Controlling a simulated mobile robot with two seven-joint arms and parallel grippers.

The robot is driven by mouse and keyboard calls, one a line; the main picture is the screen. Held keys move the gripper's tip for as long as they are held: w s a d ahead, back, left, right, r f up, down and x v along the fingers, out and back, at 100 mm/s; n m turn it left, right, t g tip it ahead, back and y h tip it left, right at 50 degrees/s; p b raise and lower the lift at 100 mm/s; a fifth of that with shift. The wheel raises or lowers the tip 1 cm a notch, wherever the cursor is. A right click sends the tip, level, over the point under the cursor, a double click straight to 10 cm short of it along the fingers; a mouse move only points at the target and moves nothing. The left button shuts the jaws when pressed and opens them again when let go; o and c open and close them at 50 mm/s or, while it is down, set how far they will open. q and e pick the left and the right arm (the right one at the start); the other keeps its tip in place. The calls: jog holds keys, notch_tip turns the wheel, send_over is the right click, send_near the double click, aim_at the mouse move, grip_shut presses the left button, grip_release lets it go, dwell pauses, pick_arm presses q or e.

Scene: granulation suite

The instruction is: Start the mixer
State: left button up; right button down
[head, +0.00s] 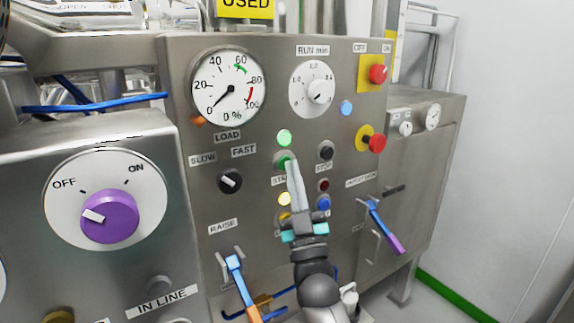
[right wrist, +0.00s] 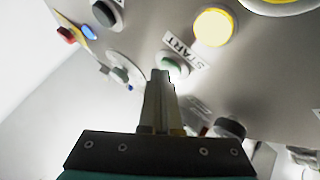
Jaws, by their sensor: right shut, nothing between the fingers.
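The mixer's control panel (head: 245,190) faces me. The green START button (head: 285,159) sits below a pale green lamp (head: 284,137); the START label is partly hidden behind my fingers in the head view. My right gripper (head: 292,167) is shut and empty, its fingertips at the lower edge of the green button. In the right wrist view the fingertips (right wrist: 160,74) overlap the green button (right wrist: 174,66) beside the START label (right wrist: 187,50). I cannot tell whether they touch or press it. The load gauge (head: 228,88) needle points near 0. My left gripper is out of view.
A black STOP button (head: 326,151) is close to the right of START. A yellow lamp (head: 285,199) and blue button (head: 323,203) are below. Red emergency-type button (head: 377,142), red OFF/ON switch (head: 378,73), SLOW/FAST knob (head: 230,181) and blue-purple lever (head: 384,225) stick out.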

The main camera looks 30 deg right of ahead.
dwell(0.3)
jog(key=shift+s+p, duration=0.5)
jog(key=shift+s, duration=0.35)
jog(key=s, duration=0.1)
jog(key=s+p, duration=0.1)
jog(key=s, duration=0.1)
jog(key=s+p, duration=0.1)
jog(key=s, duration=0.1)
jog(key=shift+d, duration=0.25)
dwell(0.5)
